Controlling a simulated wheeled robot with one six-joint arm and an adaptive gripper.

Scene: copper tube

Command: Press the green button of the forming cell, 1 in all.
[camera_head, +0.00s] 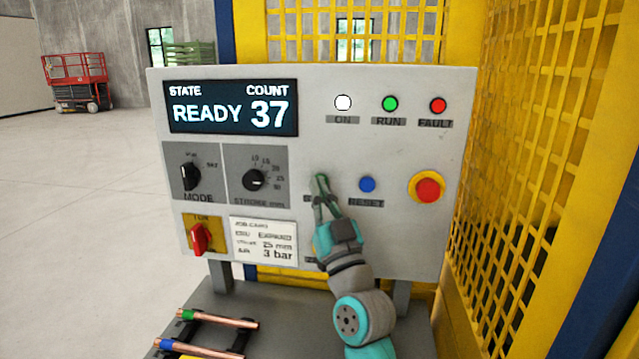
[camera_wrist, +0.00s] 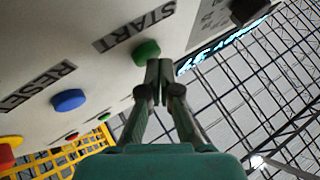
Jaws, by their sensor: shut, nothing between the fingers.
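The forming cell's grey control panel (camera_head: 400,240) faces me, with a display (camera_head: 232,107) reading READY 37. My gripper (camera_head: 321,180) is shut and empty, its fingertips at the START position of the panel. In the head view my fingers hide the green button and most of its label. In the wrist view the green button (camera_wrist: 146,51) sits beside the START label (camera_wrist: 135,27), just past the closed fingertips (camera_wrist: 158,70). The tips are very close to the button; I cannot tell whether they touch it.
The blue RESET button (camera_head: 367,184) is just right of my fingers, with the red emergency stop (camera_head: 428,187) farther right. Knobs (camera_head: 254,180) and a red switch (camera_head: 201,238) are left. Copper tubes (camera_head: 218,318) lie below. Yellow mesh guarding (camera_head: 530,150) stands right.

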